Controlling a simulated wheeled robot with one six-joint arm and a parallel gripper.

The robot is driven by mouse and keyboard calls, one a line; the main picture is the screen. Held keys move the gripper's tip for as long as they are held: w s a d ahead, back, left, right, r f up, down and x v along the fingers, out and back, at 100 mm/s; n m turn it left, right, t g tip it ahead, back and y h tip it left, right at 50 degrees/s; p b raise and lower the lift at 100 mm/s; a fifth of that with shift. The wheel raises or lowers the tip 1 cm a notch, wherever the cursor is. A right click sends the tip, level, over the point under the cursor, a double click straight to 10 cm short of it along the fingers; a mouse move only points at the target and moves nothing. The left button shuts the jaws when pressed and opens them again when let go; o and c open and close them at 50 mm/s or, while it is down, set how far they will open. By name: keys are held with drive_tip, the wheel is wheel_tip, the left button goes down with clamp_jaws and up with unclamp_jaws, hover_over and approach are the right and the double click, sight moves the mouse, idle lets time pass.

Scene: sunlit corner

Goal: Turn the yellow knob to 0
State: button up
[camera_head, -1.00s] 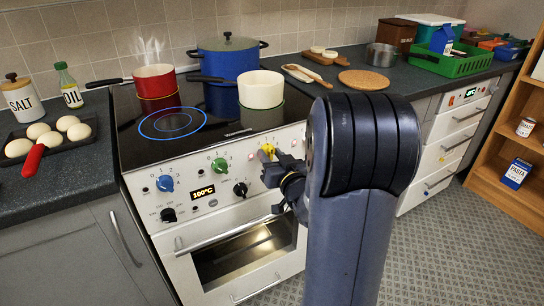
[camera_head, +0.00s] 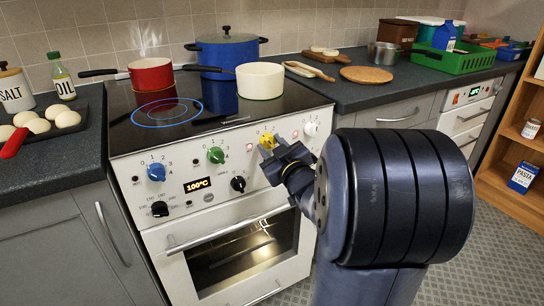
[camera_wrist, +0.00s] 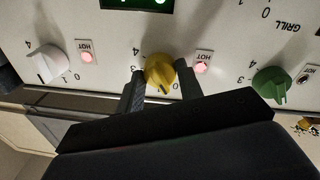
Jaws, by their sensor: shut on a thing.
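The yellow knob (camera_head: 266,141) is on the upper right part of the white stove's control panel, between the green knob (camera_head: 216,155) and the white knob (camera_head: 310,129). My gripper (camera_head: 275,149) is at it. In the wrist view the yellow knob (camera_wrist: 160,70) sits between the two dark fingers of my gripper (camera_wrist: 161,86), which is shut on it. A dark pointer mark shows on the knob's lower edge in that view. Upside-down digits, a 4 among them, lie around it; the fingers hide part of the scale, and I cannot tell the exact setting.
A blue knob (camera_head: 156,172) and black knobs share the panel. Red lamps marked HOT (camera_wrist: 202,68) glow beside the yellow knob. A red pot (camera_head: 151,75), blue pot (camera_head: 228,52) and white pan (camera_head: 260,82) stand on the hob. The oven door handle (camera_head: 228,229) runs below.

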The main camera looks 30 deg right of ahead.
drive_tip(key=shift+f+n+b, duration=0.1)
drive_tip(key=shift+n+b, duration=0.45)
drive_tip(key=shift+n, duration=0.15)
drive_tip(key=o, duration=1)
drive_tip(key=s+p, duration=0.2)
drive_tip(key=s, duration=0.9)
drive_tip(key=shift+f, duration=0.2)
drive_tip(key=shift+w+a, duration=0.1)
drive_tip(key=shift+w, duration=0.1)
